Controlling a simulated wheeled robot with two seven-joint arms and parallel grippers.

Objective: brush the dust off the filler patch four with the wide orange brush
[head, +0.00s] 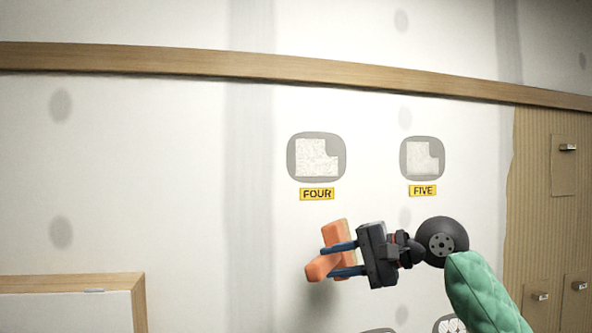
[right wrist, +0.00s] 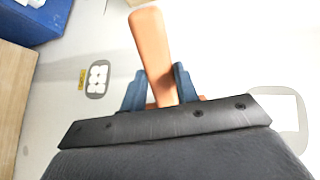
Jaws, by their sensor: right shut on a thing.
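Filler patch four (head: 316,158) is a pale, speckled, notched area inside a grey rounded outline on the wall, above a yellow FOUR label (head: 317,194). My right gripper (head: 328,261) is shut on the orange brush (head: 320,268) and holds it below that label, apart from the patch. In the right wrist view the orange handle (right wrist: 152,50) stands up between the blue fingers (right wrist: 158,95); the bristles are hidden there. My left gripper is not in view.
Patch five (head: 422,158) with its FIVE label (head: 422,190) is to the right. A wooden rail (head: 250,66) crosses above. A corrugated brown panel (head: 550,220) stands at the right, and a wood-edged board (head: 70,300) at lower left.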

